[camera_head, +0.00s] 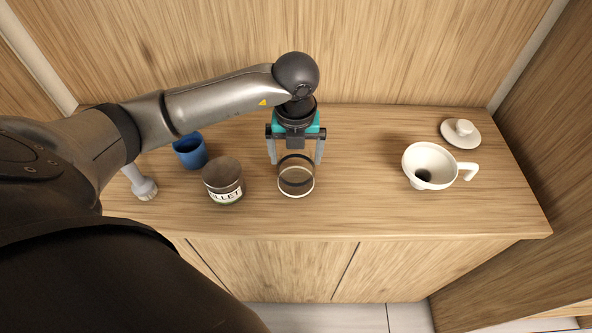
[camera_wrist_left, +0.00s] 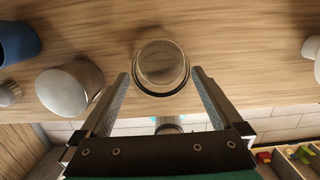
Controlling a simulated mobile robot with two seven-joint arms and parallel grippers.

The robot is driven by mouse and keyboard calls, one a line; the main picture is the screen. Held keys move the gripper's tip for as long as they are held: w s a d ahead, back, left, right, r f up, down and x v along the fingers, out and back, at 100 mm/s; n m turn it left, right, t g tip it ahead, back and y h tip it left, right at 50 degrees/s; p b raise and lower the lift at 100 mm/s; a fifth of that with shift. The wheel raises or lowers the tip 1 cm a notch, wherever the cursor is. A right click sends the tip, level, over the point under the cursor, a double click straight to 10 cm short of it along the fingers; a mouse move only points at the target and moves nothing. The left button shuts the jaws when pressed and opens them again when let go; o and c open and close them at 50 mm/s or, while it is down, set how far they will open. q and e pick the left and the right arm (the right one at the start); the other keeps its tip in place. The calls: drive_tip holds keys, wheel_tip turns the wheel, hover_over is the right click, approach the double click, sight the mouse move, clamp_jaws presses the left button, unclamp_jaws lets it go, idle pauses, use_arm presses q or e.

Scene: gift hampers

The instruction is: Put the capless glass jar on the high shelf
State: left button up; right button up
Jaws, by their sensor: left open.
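The capless glass jar (camera_head: 296,182) stands on the wooden counter, clear and with an open round rim. It also shows in the left wrist view (camera_wrist_left: 161,64), just beyond and between the fingertips. My left gripper (camera_head: 296,160) is open, with its two fingers pointing down at either side of the jar's back edge. In the wrist view the fingers (camera_wrist_left: 161,80) are apart, with nothing held between them. I cannot tell whether a finger touches the glass. The high shelf cannot be made out in these frames. My right gripper is not in view.
Left of the glass jar stands a labelled jar with a dark lid (camera_head: 223,181). A blue cup (camera_head: 190,151) and a pale-handled brush (camera_head: 143,186) are farther left. A white pouring cup (camera_head: 429,167) and a white lid (camera_head: 460,134) are at right. The counter between is clear.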

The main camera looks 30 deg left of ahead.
use_arm(q)
clamp_jaws()
idle(0.8)
